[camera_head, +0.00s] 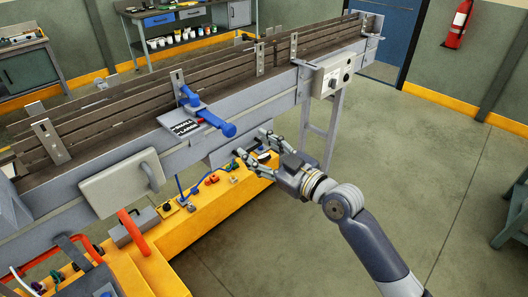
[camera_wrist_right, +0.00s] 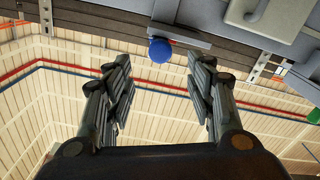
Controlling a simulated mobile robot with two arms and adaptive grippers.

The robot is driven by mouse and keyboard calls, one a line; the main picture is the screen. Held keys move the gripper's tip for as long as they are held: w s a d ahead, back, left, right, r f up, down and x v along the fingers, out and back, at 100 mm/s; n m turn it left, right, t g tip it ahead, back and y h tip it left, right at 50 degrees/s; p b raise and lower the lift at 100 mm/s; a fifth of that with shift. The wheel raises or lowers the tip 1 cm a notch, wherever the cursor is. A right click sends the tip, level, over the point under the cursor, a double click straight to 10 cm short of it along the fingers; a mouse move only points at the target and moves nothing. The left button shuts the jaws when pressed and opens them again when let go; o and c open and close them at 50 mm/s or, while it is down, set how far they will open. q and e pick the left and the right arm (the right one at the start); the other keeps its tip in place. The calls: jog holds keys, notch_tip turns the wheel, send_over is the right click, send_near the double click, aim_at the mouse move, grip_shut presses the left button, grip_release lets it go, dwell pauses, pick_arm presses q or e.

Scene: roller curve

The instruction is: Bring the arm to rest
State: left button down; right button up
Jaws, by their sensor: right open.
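My right gripper (camera_head: 254,152) is in the middle of the head view, its arm coming in from the lower right. Its fingers are apart with nothing between them, in front of the conveyor's side and above the yellow base. In the right wrist view the two fingers (camera_wrist_right: 160,95) also stand wide apart and empty. The blue lever (camera_head: 214,118) on the conveyor's near rail lies up and to the left of the gripper, apart from it. Its round blue end (camera_wrist_right: 160,50) shows beyond the fingertips in the wrist view. My left gripper is not in view.
The long conveyor (camera_head: 110,121) runs diagonally from lower left to upper right. A grey control box (camera_head: 333,75) is mounted on its side. The yellow base (camera_head: 225,205) with cables and small parts lies below the gripper. Open floor (camera_head: 440,150) is at the right.

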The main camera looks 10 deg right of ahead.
jog(key=shift+v, duration=0.95)
jog(key=w+d+f+m+g+h+b, duration=0.1)
jog(key=d+f+m+h, duration=0.15)
jog(key=f, duration=0.85)
jog(key=w+d+f+m+g+h+b, duration=0.1)
jog(key=d+f+m+h, duration=0.15)
jog(key=f, duration=0.75)
jog(key=s+d+f+m+g+h, duration=0.1)
jog(key=s+d+f, duration=0.15)
jog(key=f, duration=0.55)
jog(key=s+d+f+g+h, duration=0.1)
jog(key=s+d+f, duration=0.15)
jog(key=f, duration=0.55)
jog(key=s+d+f+m+g+h, duration=0.1)
jog(key=s+f, duration=0.3)
jog(key=f, duration=0.3)
jog(key=s+d+f+m+g+h+b, duration=0.1)
jog(key=s+d+f+g+h+b, duration=0.2)
jog(key=s+f, duration=1.55)
jog(key=s+f+g, duration=0.2)
jog(key=s+f, duration=0.3)
jog(key=s, duration=0.7)
jog(key=s+f+g, duration=0.3)
jog(key=s+f, duration=0.2)
jog(key=s, duration=0.8)
jog(key=shift+s+d+f+g, duration=0.2)
jog(key=shift+g, duration=0.1)
